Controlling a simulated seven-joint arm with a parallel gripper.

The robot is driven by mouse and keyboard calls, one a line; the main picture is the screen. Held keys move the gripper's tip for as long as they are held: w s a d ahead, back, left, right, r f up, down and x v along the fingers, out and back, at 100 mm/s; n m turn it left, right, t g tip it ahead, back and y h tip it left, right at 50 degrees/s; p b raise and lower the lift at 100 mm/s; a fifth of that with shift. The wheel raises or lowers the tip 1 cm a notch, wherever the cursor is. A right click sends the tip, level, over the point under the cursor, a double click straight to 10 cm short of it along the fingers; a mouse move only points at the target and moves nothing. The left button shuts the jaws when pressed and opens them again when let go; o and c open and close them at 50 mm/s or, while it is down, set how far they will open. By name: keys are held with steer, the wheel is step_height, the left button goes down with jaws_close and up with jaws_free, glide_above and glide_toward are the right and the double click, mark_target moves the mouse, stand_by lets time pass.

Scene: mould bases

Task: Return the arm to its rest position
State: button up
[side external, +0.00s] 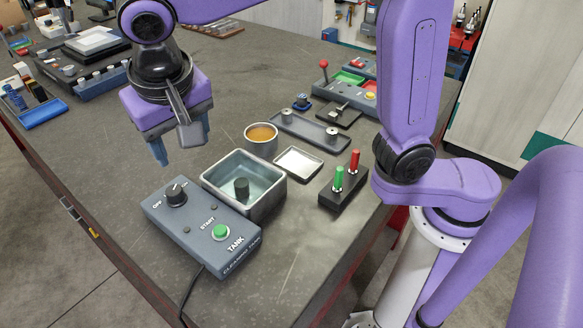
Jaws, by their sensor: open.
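My gripper (181,143) is at the upper left of the side external view, above the dark table (90,150). Its two blue fingers point down and stand apart, with nothing seen between them. It hangs in the air, in the picture just above the cleaning tank control box (205,233) and to the upper left of the metal tank (274,190). My purple arm runs from the gripper out of the top of the picture and comes back down on the right.
The tank holds liquid and a dark cylinder (241,189). Near it are an orange-filled cup (260,140), a square metal tray (298,162) and a black stand (343,193) with green and red handles. A grey tray (309,132) lies behind. The table's left middle is clear.

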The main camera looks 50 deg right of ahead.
steer(key=s+d+f+n+g, duration=0.1)
steer(key=s+d+f+n, duration=0.2)
steer(key=s+d+n, duration=0.2)
steer(key=s+d+f+n+g+y, duration=0.1)
steer(key=s+d+f+n, duration=0.2)
steer(key=s+d, duration=0.5)
steer(key=s+d+f+n+g+y, duration=0.1)
steer(key=s+d+f+n, duration=0.3)
steer(key=d, duration=0.7)
steer(key=s+n, duration=0.2)
steer(key=shift+s+d+n, duration=0.3)
steer(key=shift+s, duration=0.1)
steer(key=shift+r, duration=0.1)
